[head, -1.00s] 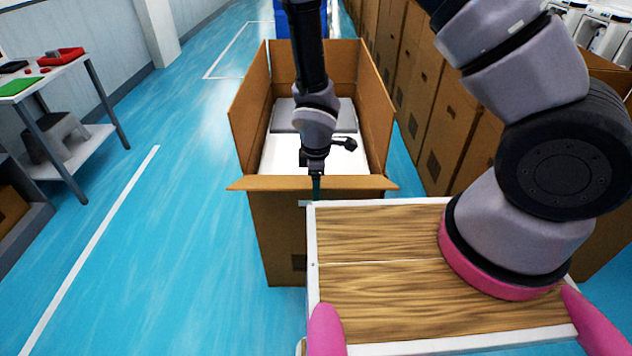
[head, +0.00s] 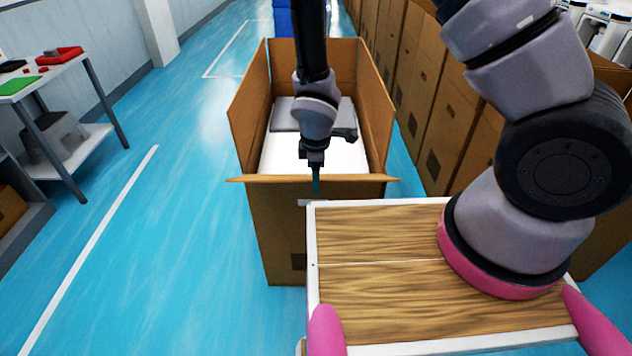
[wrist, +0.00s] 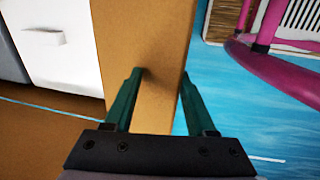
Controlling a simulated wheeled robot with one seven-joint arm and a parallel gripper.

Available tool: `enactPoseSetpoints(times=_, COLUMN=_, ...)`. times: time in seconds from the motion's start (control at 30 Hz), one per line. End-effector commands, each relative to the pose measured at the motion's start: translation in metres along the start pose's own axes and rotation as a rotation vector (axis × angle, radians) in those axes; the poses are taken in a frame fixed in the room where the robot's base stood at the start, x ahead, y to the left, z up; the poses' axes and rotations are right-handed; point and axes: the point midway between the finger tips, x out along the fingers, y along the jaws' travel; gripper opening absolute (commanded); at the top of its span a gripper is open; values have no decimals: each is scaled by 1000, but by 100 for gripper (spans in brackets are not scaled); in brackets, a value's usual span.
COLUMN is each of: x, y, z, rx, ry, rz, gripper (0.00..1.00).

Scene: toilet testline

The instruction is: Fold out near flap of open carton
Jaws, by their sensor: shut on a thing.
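The open brown carton (head: 275,230) stands in front of me beyond my wood-topped base. Its left, right and far flaps stand up. The near flap (head: 265,179) looks almost edge-on, a narrow strip along the near rim with its corners reaching past the carton's sides. My gripper (head: 316,184) is over the middle of this flap. In the wrist view, the green fingers of my gripper (wrist: 158,85) lie on either side of the flap (wrist: 143,35), shut on it. A white item (head: 345,158) with a grey part behind it is inside the carton.
A row of tall brown cartons (head: 440,120) stands close on the right. A table with a red tray (head: 60,53) and a grey stool (head: 55,138) on its lower shelf is on the left. Blue floor (head: 170,220) left of the carton is clear.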

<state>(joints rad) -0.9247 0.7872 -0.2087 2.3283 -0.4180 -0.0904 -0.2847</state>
Motion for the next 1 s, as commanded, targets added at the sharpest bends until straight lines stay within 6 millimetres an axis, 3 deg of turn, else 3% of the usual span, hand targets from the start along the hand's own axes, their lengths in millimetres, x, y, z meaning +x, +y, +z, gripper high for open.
enactPoseSetpoints(times=0.2, x=-44, y=0, z=-1, rx=1, ry=5, rz=2, gripper=39)
enactPoseSetpoints(times=0.4, x=-73, y=0, z=0, rx=0, ry=3, rz=1, gripper=39)
enactPoseSetpoints(times=0.6, x=-86, y=0, z=0, rx=-1, ry=1, rz=1, gripper=39)
enactPoseSetpoints(times=0.87, x=-87, y=0, z=0, rx=-1, ry=0, rz=0, gripper=39)
enactPoseSetpoints(times=1.0, x=-90, y=7, z=1, rx=86, ry=-8, rz=9, gripper=0)
